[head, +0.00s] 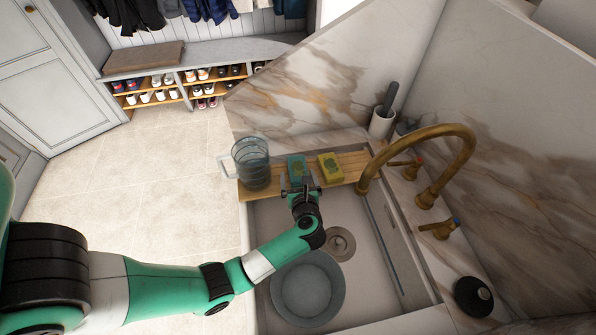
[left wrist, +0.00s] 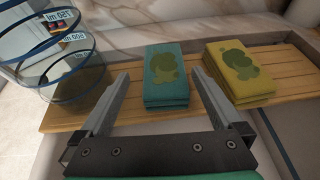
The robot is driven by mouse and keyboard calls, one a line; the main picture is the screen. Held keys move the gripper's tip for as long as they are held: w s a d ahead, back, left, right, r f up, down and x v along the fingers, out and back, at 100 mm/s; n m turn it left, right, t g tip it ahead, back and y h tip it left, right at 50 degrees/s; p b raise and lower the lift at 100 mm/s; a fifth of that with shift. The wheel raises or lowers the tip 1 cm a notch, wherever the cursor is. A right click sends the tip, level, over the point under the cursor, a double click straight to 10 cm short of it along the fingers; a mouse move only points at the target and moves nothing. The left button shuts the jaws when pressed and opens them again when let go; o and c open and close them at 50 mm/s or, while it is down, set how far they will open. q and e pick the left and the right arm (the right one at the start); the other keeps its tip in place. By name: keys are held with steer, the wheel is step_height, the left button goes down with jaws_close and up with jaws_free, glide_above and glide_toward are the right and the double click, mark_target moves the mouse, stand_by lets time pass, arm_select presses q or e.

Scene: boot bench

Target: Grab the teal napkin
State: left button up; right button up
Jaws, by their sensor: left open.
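The teal napkin (head: 297,166) is a folded stack with a darker green blotch, lying on a wooden board across the sink. In the left wrist view the teal napkin (left wrist: 166,76) lies ahead, between the lines of my two fingers. My left gripper (head: 302,188) is just in front of it on the near side. My right gripper is not in view.
A yellow napkin (head: 330,168) lies right of the teal one on the wooden board (head: 352,163). A clear measuring jug (head: 252,163) stands at the board's left. A grey bowl (head: 308,288) sits in the sink below my arm. A brass faucet (head: 468,150) arches at the right.

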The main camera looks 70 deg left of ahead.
mark_target(299, 173)
arm_select(q)
steer(key=x, duration=0.5)
steer(key=shift+w+f+b, duration=0.25)
steer(key=shift+f+b, duration=0.05)
steer(key=shift+b, duration=0.1)
steer(key=shift+d, duration=0.1)
steer(key=c, duration=1.3)
